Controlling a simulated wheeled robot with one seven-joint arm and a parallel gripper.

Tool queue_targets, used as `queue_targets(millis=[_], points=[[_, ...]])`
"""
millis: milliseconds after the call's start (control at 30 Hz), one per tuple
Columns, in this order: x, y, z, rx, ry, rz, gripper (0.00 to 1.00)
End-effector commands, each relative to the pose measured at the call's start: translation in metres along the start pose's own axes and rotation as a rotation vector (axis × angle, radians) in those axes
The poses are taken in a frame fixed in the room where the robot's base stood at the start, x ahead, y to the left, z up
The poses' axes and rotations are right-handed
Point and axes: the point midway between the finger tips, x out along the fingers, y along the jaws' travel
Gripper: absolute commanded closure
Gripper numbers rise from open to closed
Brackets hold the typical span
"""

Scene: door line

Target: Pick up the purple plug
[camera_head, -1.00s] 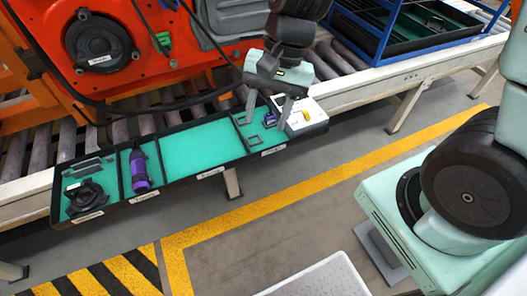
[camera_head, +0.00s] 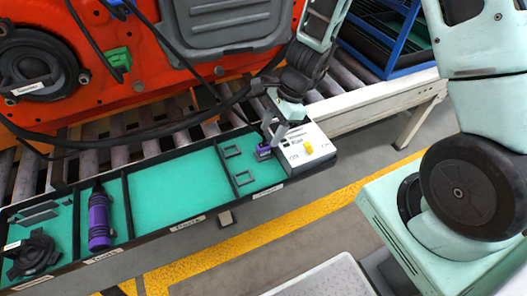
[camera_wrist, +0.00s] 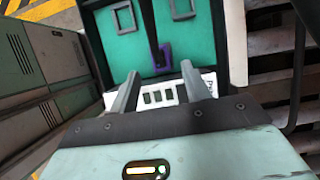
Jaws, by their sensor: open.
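The small purple plug (camera_head: 263,152) sits in the right end compartment of the black-rimmed tray (camera_head: 195,224), close to the white box. In the wrist view the plug (camera_wrist: 162,54) shows ahead of my fingertips, between their lines. My gripper (camera_head: 275,137) is open and hangs over that end of the tray, close to the plug. In the wrist view the gap between its two fingers (camera_wrist: 160,72) is empty. The head view does not show clearly whether a finger touches the plug.
A white box (camera_head: 303,148) with a yellow button adjoins the plug. A larger purple bottle-like item (camera_head: 99,220) and a black round part (camera_head: 33,257) lie further left. The wide middle compartment is empty. Dark cables hang behind.

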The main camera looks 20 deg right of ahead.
Motion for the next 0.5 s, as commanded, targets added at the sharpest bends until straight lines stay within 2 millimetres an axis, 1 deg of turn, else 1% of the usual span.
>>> queue_targets(millis=[33, 167, 267, 400, 500], points=[[0.006, 0.0, -0.001, 0.0, 0.0, 0.0, 0.53], [0.012, 0.0, 0.0, -0.001, -0.001, 0.001, 0.53], [0.024, 0.0, 0.0, -0.001, 0.0, 0.002, 0.53], [0.047, 0.0, 0.001, 0.0, -0.001, 0.003, 0.53], [0.057, -0.001, 0.001, 0.0, 0.0, 0.001, 0.53]])
